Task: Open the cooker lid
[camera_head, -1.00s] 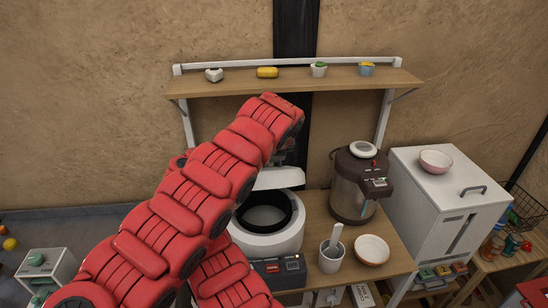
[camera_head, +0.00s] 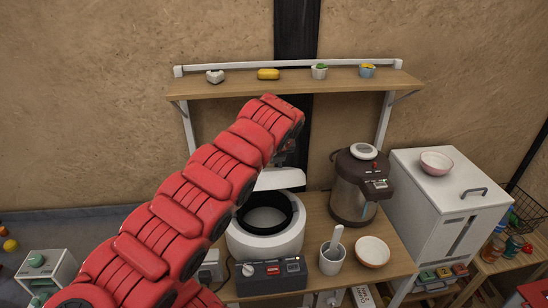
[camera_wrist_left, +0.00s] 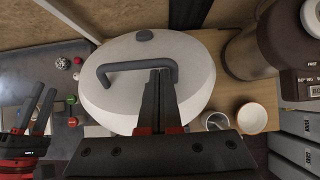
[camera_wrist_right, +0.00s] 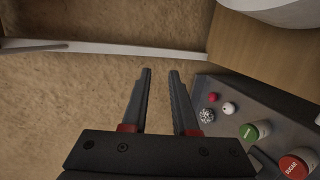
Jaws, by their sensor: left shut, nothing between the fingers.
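The white cooker (camera_head: 265,238) stands on the wooden table with its dark inner pot (camera_head: 265,215) showing from above. Its white lid (camera_head: 281,179) is raised at the back, partly hidden by my left arm. In the left wrist view the lid (camera_wrist_left: 195,105) fills the middle, with a grey bar handle (camera_wrist_left: 115,67). My left gripper (camera_wrist_left: 161,72) is shut and empty, its tips over one end of the handle; I cannot tell whether they touch. My right gripper (camera_wrist_right: 160,72) is open and empty, away from the cooker and facing the wall and floor side.
A brown water dispenser (camera_head: 351,196), a grey cup with a white utensil (camera_head: 332,258) and a bowl (camera_head: 372,251) stand right of the cooker. A wooden shelf (camera_head: 290,86) with small items hangs above. A white cabinet (camera_head: 440,200) is farther right.

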